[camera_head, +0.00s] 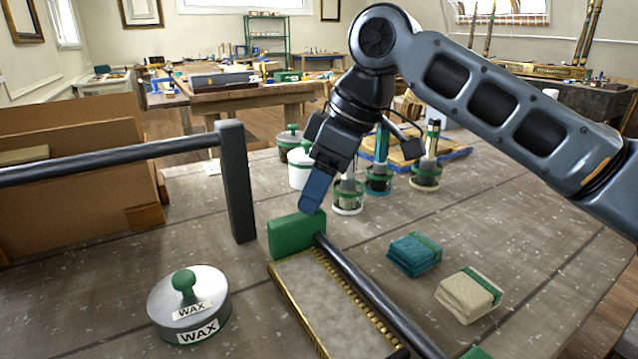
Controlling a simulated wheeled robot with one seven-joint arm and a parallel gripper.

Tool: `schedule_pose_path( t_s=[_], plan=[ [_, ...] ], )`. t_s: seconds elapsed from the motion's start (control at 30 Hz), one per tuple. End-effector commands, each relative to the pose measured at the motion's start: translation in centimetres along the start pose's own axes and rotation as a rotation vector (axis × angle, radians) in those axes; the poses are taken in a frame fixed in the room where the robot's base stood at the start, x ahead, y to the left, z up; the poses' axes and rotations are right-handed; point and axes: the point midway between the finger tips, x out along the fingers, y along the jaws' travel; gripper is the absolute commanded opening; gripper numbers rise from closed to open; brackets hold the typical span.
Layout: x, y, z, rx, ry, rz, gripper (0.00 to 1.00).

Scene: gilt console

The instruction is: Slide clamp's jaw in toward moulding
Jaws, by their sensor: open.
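The clamp has a long dark bar (372,288) that runs from the middle of the bench toward the bottom right. A green jaw block (297,236) sits at its far end, and another green piece (476,353) is cut off at the bottom edge. The moulding (322,302), a grey panel with a gilt beaded edge, lies beside and below the bar. The green jaw stands at its far end; I cannot tell whether they touch. My gripper (314,192), with blue fingers seen side-on, is open just above the green jaw. Contact there is unclear.
A dark rail with an upright post (237,185) stands left of the clamp. A wax tin (189,305) is at front left. A teal pad stack (414,253) and cream pad stack (468,294) lie right of the bar. Brush pots (348,195) stand behind my gripper.

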Motion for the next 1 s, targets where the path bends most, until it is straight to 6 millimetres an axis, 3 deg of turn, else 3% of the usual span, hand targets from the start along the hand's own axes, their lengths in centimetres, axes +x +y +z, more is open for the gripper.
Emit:
schedule_pose_path(
  t_s=[0.07,0.67,1.0],
  plan=[
    [0.0,-0.01,0.0,0.0,0.0,0.0,0.57],
    [-0.03,-0.01,0.0,0.0,0.0,0.0,0.0],
    [-0.09,-0.06,0.01,0.0,0.0,-0.001,0.0]
  ],
)
